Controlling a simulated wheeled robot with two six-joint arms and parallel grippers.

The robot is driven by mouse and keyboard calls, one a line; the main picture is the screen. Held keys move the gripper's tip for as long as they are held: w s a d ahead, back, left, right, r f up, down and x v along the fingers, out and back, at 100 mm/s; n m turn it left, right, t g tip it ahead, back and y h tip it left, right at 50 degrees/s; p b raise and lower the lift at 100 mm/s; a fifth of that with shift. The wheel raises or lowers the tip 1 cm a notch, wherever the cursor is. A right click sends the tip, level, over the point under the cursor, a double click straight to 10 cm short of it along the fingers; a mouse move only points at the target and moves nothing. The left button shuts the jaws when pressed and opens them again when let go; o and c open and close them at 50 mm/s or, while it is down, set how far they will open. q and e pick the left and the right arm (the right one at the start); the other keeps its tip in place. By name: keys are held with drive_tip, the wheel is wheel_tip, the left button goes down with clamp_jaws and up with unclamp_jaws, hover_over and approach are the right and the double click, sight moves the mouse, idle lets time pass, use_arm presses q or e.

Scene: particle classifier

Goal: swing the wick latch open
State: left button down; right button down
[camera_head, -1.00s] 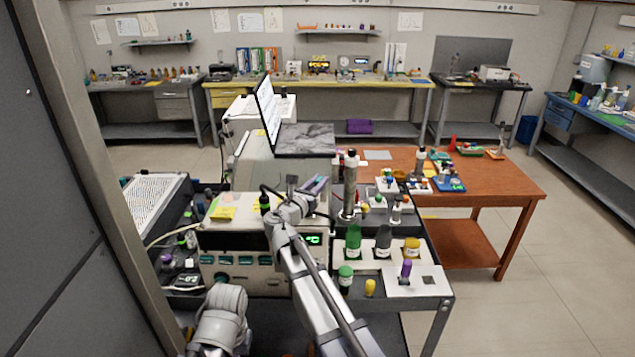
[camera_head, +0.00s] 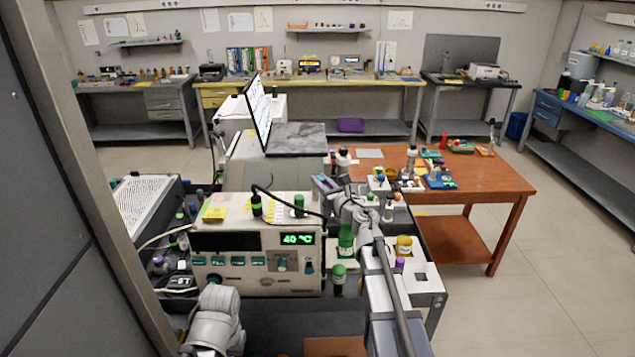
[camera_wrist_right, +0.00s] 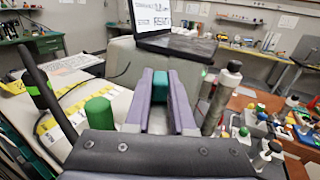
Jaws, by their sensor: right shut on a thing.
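My right gripper (camera_head: 324,183) reaches over the right end of the beige instrument (camera_head: 215,272), beside the laptop stand. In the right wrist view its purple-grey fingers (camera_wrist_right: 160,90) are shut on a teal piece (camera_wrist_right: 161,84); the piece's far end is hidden. I cannot pick out a wick latch by its look.
An open laptop (camera_head: 262,112) stands behind the gripper. Green-capped bottles (camera_head: 338,280) and a yellow-capped bottle (camera_head: 404,246) stand on the cart to the right. A tall metal cylinder (camera_wrist_right: 224,92) is close right of the fingers. The brown table (camera_head: 485,185) holds small items.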

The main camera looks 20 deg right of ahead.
drive_tip(key=shift+w+d+n+g+y, duration=0.2)
drive_tip(key=shift+n+g+y, duration=0.35)
drive_tip(key=shift+n+y, duration=0.55)
drive_tip(key=shift+w+d+n+g+y, duration=0.1)
drive_tip(key=shift+d+n+g+y, duration=0.4)
drive_tip(key=shift+y, duration=0.95)
drive_tip(key=shift+w+d+n+g+y, duration=0.1)
drive_tip(key=shift+n+g+y, duration=0.55)
drive_tip(key=shift+n+y, duration=0.55)
drive_tip(key=shift+y, duration=0.25)
drive_tip(key=c, duration=0.8)
unclamp_jaws()
drive_tip(key=shift+a, duration=0.1)
drive_tip(key=shift+o, duration=0.2)
drive_tip(key=v, duration=0.8)
